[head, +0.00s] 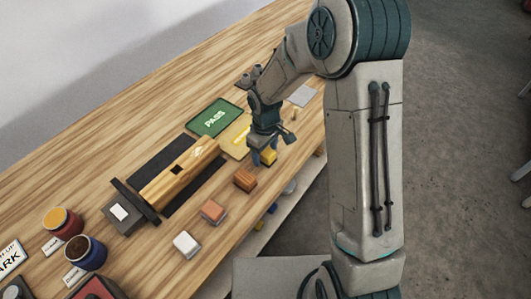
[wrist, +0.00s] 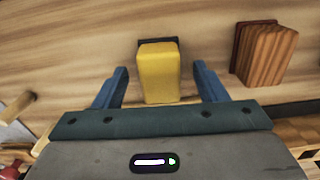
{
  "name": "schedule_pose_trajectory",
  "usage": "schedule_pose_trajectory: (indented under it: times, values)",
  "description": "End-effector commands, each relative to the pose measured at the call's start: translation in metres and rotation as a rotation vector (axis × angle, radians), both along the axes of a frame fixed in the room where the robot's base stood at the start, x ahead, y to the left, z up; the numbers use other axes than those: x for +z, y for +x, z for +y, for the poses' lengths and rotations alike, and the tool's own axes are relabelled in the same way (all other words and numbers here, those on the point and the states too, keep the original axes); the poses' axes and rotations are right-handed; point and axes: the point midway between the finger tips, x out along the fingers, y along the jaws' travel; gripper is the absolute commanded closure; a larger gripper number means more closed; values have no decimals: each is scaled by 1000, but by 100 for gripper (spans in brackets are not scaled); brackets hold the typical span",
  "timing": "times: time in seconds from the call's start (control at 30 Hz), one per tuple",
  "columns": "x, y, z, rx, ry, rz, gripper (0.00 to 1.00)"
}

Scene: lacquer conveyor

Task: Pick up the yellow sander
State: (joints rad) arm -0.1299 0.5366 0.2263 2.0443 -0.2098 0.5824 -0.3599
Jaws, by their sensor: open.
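The yellow sander (wrist: 159,76) is a small block with a dark base at its far end. It lies on the wooden bench, between the two blue fingers of my gripper (wrist: 159,88) in the wrist view, with a gap on each side. In the head view the yellow sander (head: 268,157) shows just beside the fingertips of my gripper (head: 262,155), near the bench's front edge. My gripper is open and points down at it. The fingers partly hide the sander in the head view.
A brown wooden block (head: 244,179) sits close by; it also shows in the wrist view (wrist: 265,53). An orange block (head: 212,211) and a white block (head: 186,244) stand along the front edge. A wooden piece (head: 180,174) lies on a dark mat. A green PASS tray (head: 214,118) lies behind.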

Motion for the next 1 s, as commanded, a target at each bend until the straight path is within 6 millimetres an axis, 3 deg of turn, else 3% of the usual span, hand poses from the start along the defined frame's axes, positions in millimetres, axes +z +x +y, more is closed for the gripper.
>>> schedule_pose_trajectory:
  times: [0.33, 0.5, 1.0]
  values:
    - [-7, 0, 0, 1, 0, -1, 37]
    - [-7, 0, 0, 1, 0, 0, 85]
    - [3, 1, 0, -1, 0, -3, 85]
